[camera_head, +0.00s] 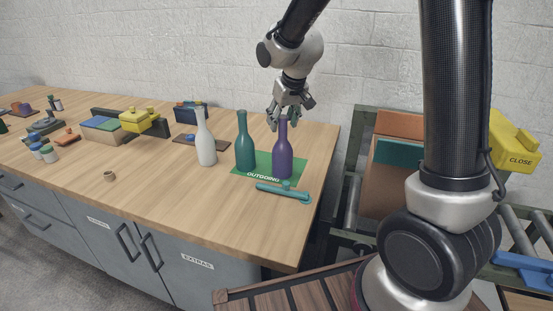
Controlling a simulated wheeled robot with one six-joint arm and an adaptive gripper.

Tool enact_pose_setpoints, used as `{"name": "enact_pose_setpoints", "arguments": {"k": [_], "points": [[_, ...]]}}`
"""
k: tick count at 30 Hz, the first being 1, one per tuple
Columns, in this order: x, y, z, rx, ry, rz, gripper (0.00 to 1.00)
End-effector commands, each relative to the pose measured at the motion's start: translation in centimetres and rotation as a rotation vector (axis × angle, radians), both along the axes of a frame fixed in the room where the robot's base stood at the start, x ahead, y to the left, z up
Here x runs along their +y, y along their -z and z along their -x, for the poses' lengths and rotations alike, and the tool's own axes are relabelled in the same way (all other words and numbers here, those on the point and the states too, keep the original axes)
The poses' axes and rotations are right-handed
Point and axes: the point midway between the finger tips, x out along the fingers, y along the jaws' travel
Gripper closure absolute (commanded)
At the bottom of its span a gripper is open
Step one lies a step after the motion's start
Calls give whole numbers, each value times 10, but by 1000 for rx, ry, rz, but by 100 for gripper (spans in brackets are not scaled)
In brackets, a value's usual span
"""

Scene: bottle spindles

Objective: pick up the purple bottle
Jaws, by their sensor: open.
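The purple bottle (282,157) stands upright on a green mat marked "OUTGOING" (298,183) at the right part of the wooden table. My gripper (282,123) is above it, pointing down, with its fingers open at the level of the bottle's neck. The fingers overlap the neck in the picture, and I cannot tell whether they touch it. The bottle's mouth is partly hidden by the fingers.
A teal bottle (244,148) stands close on the left, and a white bottle (205,143) farther left. A teal handled tool (284,191) lies in front. The table's right edge is near. The front middle of the table (190,210) is clear.

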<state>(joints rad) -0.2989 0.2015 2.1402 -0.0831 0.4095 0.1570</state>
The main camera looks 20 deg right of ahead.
Motion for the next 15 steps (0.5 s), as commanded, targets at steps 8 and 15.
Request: {"name": "enact_pose_setpoints", "arguments": {"k": [8, 15], "points": [[3, 38, -14, 3, -1, 2, 50], [4, 42, -16, -1, 0, 0, 50]]}}
